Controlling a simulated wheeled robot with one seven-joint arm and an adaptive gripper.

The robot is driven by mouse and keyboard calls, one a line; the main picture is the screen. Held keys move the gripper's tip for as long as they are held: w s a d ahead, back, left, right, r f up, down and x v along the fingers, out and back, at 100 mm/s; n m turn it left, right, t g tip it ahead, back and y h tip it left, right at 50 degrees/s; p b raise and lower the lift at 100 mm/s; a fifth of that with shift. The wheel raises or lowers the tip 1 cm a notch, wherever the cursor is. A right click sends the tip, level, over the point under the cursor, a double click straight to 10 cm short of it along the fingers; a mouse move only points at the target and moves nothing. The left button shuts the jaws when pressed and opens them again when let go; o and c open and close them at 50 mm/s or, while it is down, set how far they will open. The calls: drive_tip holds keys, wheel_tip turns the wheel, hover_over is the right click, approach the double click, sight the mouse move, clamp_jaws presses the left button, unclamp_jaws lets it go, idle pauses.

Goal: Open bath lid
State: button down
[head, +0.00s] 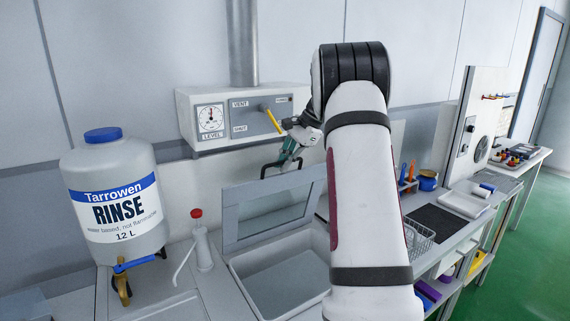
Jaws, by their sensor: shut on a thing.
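The bath (283,285) is a grey, sunken basin in the bench at the centre of the head view. Its lid (252,212), a grey frame around a clear or pale panel, stands raised and steeply tilted at the back of the bath. A dark bar handle (265,169) sits at the lid's upper edge. My gripper (289,160) is at this handle and is shut on it. My arm hides the right part of the lid and bath, and the fingertips are small in the view.
A large rinse container (112,205) with a brass tap stands left, beside a red-capped wash bottle (201,240). A wall panel with a gauge and yellow lever (271,121) is just behind my gripper. A wire basket (418,238) and white tray (465,203) are right.

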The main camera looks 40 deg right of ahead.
drive_tip(key=c, duration=2)
unclamp_jaws()
drive_tip(key=shift+o, duration=0.2)
drive_tip(key=v, duration=1.2)
